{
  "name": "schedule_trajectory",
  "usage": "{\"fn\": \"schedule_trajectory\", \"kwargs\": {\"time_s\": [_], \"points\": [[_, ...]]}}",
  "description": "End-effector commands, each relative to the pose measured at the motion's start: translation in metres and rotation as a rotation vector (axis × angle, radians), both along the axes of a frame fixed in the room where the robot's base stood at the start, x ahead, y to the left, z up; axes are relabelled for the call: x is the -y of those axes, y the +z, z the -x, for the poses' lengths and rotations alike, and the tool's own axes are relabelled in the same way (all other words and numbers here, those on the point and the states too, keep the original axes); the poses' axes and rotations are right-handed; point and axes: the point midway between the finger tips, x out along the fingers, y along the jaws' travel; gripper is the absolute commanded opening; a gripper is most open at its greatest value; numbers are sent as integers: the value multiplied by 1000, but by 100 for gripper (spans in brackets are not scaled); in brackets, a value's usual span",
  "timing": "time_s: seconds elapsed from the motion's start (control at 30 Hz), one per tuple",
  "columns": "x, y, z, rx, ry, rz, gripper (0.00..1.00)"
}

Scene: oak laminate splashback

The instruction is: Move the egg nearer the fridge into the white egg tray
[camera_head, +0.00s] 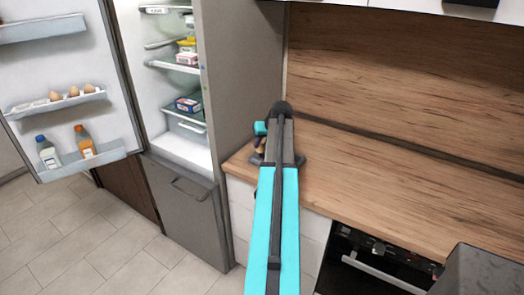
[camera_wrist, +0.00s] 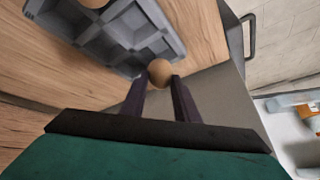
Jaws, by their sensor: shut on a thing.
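My gripper (camera_wrist: 159,80) is shut on a brown egg (camera_wrist: 159,71), held between the fingertips in the wrist view. The egg overlaps the edge of a grey compartment tray (camera_wrist: 85,40) on the wooden counter; I cannot tell how high it is above it. A second egg (camera_wrist: 93,2) is at the top edge of the wrist view, by the tray. In the head view my arm hides most of this counter area. A white egg tray (camera_head: 38,104) is on the open fridge door's middle shelf, with several brown eggs (camera_head: 73,92) towards its right.
The fridge door (camera_head: 112,68) stands open at the left, with two bottles (camera_head: 84,142) on its lower shelf. The fridge side wall (camera_head: 240,80) borders the counter (camera_head: 400,185). The counter is clear to the right. An oven (camera_head: 370,255) is below it.

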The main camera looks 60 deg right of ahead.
Motion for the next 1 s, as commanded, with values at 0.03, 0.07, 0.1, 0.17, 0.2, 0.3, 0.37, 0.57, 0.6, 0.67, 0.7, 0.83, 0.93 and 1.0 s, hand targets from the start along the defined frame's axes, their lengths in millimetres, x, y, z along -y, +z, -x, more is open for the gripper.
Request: {"fn": "schedule_trajectory", "kwargs": {"time_s": [0.03,0.07,0.1,0.17,0.2,0.3,0.37,0.57,0.6,0.67,0.7,0.83,0.93,1.0], "points": [[0,0,0,0,0,0,6],[0,0,0,0,0,0,6],[0,-1,0,0,0,0,6],[0,-3,0,-1,0,-1,6],[0,-5,0,-1,0,-1,6],[-1,-13,0,-1,0,-2,6],[-1,-18,0,-1,0,-1,6],[0,-32,0,0,0,0,6],[0,-33,0,0,0,0,6],[0,-34,0,0,0,0,6],[0,-35,0,0,0,0,6],[0,-35,0,0,0,0,6],[0,-36,0,0,0,0,6],[0,-37,0,0,0,0,6]]}}
